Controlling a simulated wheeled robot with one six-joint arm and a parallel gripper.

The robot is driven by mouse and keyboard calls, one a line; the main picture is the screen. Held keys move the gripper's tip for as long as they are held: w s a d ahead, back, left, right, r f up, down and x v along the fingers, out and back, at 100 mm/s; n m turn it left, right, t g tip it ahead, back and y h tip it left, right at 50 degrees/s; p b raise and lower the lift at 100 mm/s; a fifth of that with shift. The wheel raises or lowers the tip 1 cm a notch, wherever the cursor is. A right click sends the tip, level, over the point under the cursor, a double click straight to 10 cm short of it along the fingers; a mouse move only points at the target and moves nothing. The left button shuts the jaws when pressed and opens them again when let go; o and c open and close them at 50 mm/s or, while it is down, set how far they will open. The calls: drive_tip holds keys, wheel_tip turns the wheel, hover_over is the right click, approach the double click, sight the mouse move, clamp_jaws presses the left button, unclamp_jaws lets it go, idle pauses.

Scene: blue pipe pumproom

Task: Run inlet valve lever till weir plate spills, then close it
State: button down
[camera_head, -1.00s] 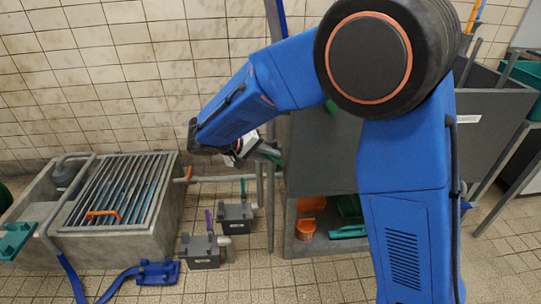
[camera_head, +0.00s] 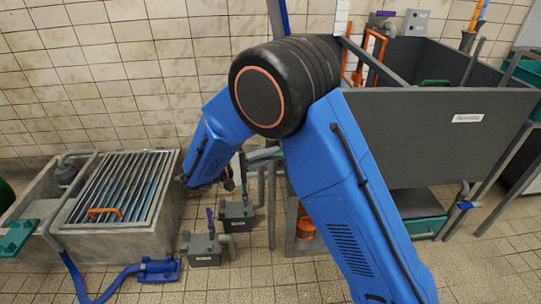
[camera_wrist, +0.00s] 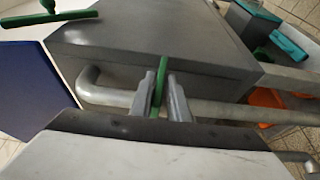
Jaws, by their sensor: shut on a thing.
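My gripper (camera_wrist: 161,97) is shut on an upright green lever (camera_wrist: 158,88), which shows between its two fingers in the wrist view. In the head view, my blue arm reaches down to the valve boxes and hides most of the gripper. The nearer grey valve box (camera_head: 201,252) has a purple lever (camera_head: 210,223). The farther valve box (camera_head: 237,216) is beside the gripper end. A large grey tank (camera_head: 430,135) with a white label stands at the right. An orange frame (camera_head: 377,48) shows at its back left. I cannot make out a weir plate or any spilling water for certain.
A concrete basin (camera_head: 140,240) with a barred grate stands at the left, an orange handle (camera_head: 104,213) on it. A blue hose (camera_head: 75,278) runs on the floor. An orange bucket (camera_head: 306,228) stands under the tank side. Tiled floor is free in front.

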drive_tip(key=shift+d+f, duration=0.1)
idle(0.7)
drive_tip(key=c, duration=1.8)
unclamp_jaws()
drive_tip(key=shift+c, duration=0.2)
drive_tip(key=v, duration=1.7)
drive_tip(key=shift+a+f, duration=0.25)
drive_tip(key=shift+s, duration=0.1)
